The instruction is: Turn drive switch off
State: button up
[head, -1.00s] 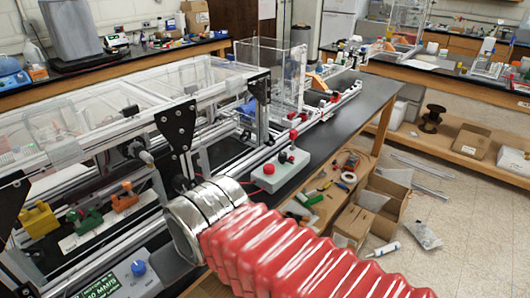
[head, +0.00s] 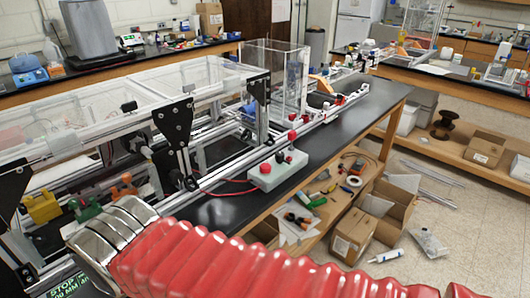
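A grey control box (head: 277,172) with a red button and small black controls sits on the black bench beside the frame's front rail. A controller display with green text (head: 68,286) shows at the bottom left, partly cut off by the picture edge and my arm. Its top line reads STOP. No part in view is clearly labelled as the drive switch, so I cannot tell which control it is. My red ribbed arm crosses the bottom, and its silver end segments lie just right of the display. My gripper's fingers are not visible.
The aluminium extrusion frame (head: 215,178) with black brackets and clear covers runs along the bench. Yellow (head: 42,207) and orange clamps stand inside it at the left.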

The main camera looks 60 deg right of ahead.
aim_at(279, 157)
jog(key=u, duration=0.15)
jog(key=k, duration=1.35)
jog(key=z, duration=0.75)
jog(key=i, duration=1)
jog(key=z, duration=0.05)
